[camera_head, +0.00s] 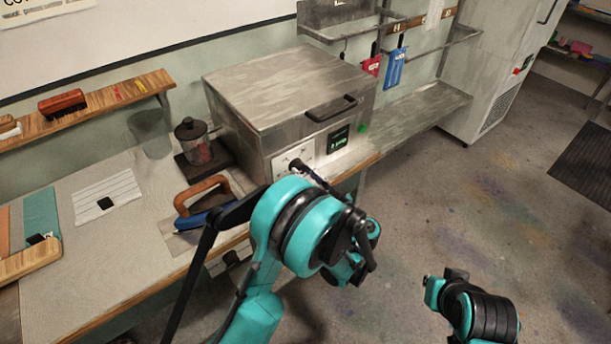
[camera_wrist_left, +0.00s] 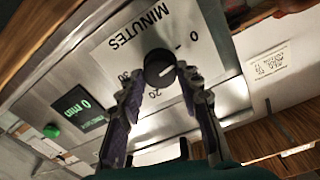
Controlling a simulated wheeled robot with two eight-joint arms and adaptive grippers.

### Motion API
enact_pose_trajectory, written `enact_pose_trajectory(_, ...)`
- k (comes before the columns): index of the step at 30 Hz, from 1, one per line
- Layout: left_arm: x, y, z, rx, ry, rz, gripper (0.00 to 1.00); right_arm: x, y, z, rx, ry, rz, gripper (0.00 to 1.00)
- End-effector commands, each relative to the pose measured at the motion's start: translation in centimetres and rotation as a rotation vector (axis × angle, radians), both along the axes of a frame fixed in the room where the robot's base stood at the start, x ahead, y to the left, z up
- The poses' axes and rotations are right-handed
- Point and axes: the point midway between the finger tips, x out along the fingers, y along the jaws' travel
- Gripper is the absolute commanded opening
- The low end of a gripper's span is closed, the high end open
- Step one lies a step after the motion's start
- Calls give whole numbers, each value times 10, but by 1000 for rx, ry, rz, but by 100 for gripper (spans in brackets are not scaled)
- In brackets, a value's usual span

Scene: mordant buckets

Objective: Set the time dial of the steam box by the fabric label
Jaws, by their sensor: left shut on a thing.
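The steam box (camera_head: 285,85) is a metal box with a lid handle, standing on the bench. Its dial plate (camera_wrist_left: 112,52) reads MINUTES, with 0 and 20 visible. The black time dial (camera_wrist_left: 158,66) is between the fingertips of my left gripper (camera_wrist_left: 162,80), shut on it. A pale pointer mark shows on the dial. The display (camera_wrist_left: 80,112) reads 0 min. In the head view my left arm partly covers the gripper (camera_head: 300,168). A small white label (camera_wrist_left: 267,66) shows in the wrist view; its writing is too small to read. My right arm is at lower right, its fingers unclear.
A lidded jar (camera_head: 192,143) and a brown-handled tool (camera_head: 203,192) stand close left of the box. The floor at right is clear.

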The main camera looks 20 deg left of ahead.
Motion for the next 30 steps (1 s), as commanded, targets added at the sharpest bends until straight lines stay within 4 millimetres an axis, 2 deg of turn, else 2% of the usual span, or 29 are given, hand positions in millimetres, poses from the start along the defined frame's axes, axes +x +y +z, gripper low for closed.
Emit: enact_pose_trajectory(30, 1, -1, 0, 553, 708, -1, 6, 0, 0, -29, 0, 0, 0, 0)
